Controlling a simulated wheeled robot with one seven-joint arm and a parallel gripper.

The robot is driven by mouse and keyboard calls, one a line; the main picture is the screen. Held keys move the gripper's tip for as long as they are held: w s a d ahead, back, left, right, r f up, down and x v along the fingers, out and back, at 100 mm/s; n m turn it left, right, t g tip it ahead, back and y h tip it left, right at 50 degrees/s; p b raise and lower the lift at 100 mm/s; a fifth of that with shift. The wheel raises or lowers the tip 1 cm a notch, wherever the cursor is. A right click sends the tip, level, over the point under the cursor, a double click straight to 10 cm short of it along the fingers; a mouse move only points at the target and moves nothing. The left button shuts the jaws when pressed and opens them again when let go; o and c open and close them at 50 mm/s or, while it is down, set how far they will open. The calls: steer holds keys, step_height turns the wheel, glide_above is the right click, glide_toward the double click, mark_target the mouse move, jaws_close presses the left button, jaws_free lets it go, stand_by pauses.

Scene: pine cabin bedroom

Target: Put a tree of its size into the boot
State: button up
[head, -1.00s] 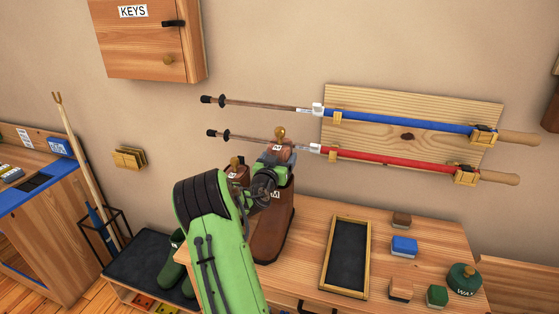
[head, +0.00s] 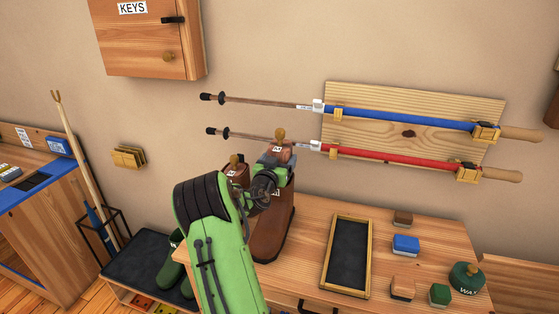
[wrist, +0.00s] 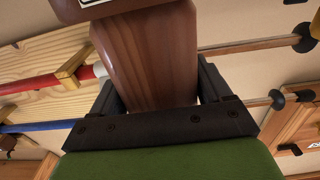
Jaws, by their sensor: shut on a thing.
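A brown tree (head: 283,158) with a brass knob and a white label is upright above the tall brown boot (head: 273,232) on the wooden bench. My gripper (head: 264,182) is shut on the tree's wooden body, which also shows between the black fingers in the wrist view (wrist: 150,60). The tree's lower end is hidden behind my gripper, so I cannot tell how deep it sits in the boot's opening. Another brown piece (head: 236,172) with a brass knob and a white label stands just to the left, partly hidden by my arm.
A framed dark tray (head: 348,257), several small blocks and a round green tin (head: 466,278) are on the bench to the right. Two trekking poles (head: 400,118) hang on the wall behind. Green boots (head: 172,276) stand on a low rack at left.

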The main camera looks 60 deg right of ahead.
steer(key=shift+f+b, duration=2.85)
steer(key=shift+b, duration=0.45)
steer(key=o, duration=1.3)
steer(key=shift+f, duration=0.1)
steer(key=shift+o, duration=0.2)
steer(key=s+a+b, duration=0.2)
steer(key=a+b, duration=0.1)
steer(key=a, duration=1.2)
steer(key=shift+s+a, duration=0.15)
steer(key=shift+a, duration=0.2)
